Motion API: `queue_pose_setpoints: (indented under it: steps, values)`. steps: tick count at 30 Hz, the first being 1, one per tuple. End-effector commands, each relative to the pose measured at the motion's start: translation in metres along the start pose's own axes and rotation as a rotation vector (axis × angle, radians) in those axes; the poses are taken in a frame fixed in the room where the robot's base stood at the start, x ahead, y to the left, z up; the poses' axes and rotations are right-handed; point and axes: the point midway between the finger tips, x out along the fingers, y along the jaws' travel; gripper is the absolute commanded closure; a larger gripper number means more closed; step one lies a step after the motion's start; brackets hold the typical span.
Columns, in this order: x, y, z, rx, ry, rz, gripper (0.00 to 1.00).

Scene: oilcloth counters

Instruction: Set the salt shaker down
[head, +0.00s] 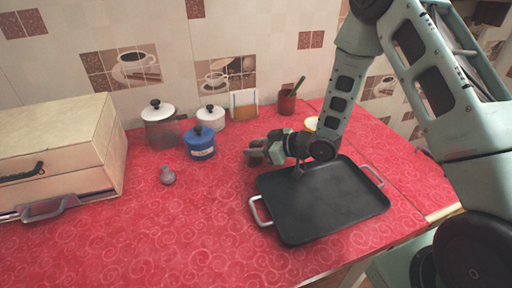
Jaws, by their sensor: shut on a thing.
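My gripper (256,152) is at the end of the arm, pointing left, just behind the back left corner of the black tray. It is shut on a small brownish and grey thing, which I take to be the salt shaker (250,153). The fingers hide most of it, and its shape is hard to tell. I cannot tell how far it is above the red counter (215,225).
A black tray (320,205) with metal handles lies in front of my gripper. A blue pot (201,146), other pots (162,128) and a brown cup (287,103) stand behind. The front left counter is clear.

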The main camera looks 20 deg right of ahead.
Motion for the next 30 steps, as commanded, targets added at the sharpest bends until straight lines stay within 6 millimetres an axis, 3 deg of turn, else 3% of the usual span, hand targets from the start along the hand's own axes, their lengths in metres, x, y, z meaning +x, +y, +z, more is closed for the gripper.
queue_pose_setpoints:
  steps: [10, 11, 12, 13, 24, 30]
  values:
    - [0.002, 0.001, 0.004, -0.001, 0.001, 0.001, 0.88]
    - [0.001, 0.001, 0.003, -0.001, 0.001, 0.001, 0.59]
    - [0.001, 0.001, 0.002, -0.001, 0.001, 0.001, 0.48]
    - [0.001, 0.001, 0.002, -0.001, 0.001, 0.001, 0.43]
    - [-0.002, 0.001, -0.003, -0.001, 0.001, 0.001, 0.43]
    - [-0.035, 0.002, -0.001, 0.001, 0.000, 0.005, 0.43]
